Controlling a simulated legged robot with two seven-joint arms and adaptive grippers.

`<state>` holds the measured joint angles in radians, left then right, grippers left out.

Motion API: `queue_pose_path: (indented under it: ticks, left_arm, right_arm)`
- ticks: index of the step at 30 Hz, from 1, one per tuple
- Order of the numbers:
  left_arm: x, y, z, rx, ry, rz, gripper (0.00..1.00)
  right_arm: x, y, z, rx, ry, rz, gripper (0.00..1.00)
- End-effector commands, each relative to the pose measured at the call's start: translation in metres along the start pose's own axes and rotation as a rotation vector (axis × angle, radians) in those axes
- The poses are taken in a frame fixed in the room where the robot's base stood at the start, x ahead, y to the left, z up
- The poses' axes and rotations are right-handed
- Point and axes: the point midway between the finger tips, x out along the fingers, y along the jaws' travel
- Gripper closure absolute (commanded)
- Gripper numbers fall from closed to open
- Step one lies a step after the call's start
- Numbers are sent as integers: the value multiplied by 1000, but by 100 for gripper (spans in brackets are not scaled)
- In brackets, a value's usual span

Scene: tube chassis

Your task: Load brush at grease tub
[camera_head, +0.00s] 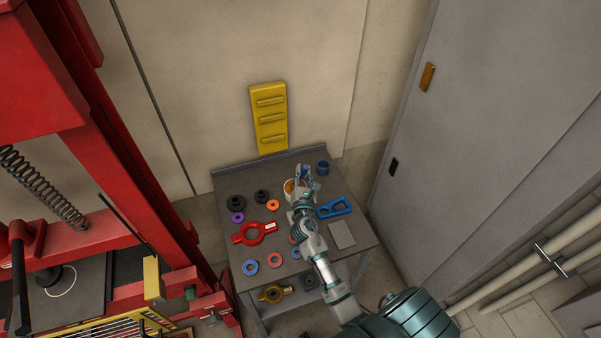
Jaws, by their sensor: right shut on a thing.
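The grease tub (289,187) is a small pale round tub with orange-brown contents, standing toward the back of the grey work table. My right gripper (303,176) is right beside the tub and overlaps its right edge in the view. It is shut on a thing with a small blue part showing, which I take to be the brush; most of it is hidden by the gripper. I cannot tell whether the bristles touch the grease. My left gripper is not in view.
The grey table (222,192) holds a red two-handled ring tool (254,234), a blue triangular handle (334,207), a dark blue cup (323,168), a grey plate (341,235) and several coloured rings. A red press frame (130,160) stands left, a grey cabinet right.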

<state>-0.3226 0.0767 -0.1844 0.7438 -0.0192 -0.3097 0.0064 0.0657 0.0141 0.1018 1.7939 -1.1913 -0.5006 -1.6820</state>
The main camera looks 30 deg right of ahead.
Motion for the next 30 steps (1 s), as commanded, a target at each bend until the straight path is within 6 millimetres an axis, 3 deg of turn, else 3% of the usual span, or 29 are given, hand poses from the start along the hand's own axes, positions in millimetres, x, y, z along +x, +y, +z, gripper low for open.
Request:
queue_pose_path:
  ticks: [30]
  left_arm:
    - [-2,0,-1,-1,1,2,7]
  right_arm:
    - [-1,0,-3,-5,1,-1,100]
